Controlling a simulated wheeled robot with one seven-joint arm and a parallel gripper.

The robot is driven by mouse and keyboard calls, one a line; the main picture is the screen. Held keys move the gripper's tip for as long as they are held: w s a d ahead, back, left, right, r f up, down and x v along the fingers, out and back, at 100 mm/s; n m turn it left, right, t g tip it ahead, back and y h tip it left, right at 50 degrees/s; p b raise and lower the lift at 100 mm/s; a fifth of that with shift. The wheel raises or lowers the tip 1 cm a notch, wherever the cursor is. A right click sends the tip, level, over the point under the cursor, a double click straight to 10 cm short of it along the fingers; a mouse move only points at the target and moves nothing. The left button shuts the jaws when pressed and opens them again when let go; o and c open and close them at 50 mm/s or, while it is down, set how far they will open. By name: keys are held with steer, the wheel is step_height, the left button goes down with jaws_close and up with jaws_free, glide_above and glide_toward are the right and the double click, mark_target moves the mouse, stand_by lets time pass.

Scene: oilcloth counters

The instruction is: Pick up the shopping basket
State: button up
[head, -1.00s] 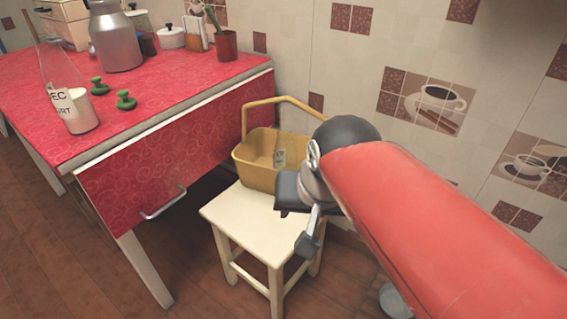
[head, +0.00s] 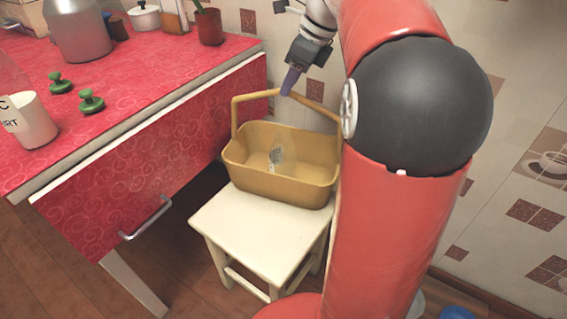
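The yellow shopping basket (head: 308,183) stands upright on a cream stool (head: 250,240), with its handle (head: 252,97) raised. A small pale label or paper shows inside it. My gripper (head: 289,88) points down at the top bar of the handle, and its fingertips overlap the bar in the picture. I see the fingers edge-on, so I cannot tell whether they are open or closed around the bar. My red arm hides the right end of the handle and the basket's right edge.
A red-covered counter (head: 150,82) stands close on the left, with a drawer handle (head: 146,218) facing the stool. It holds a metal can (head: 80,30), two green knobbed objects (head: 91,101) and a jar (head: 30,120). The tiled wall is close behind.

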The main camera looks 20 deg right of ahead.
steer(key=b+x, duration=0.1)
steer(key=x, duration=0.4)
steer(key=shift+w+a+f, duration=0.2)
jaws_close()
steer(key=shift+r, duration=0.1)
stand_by(1.1)
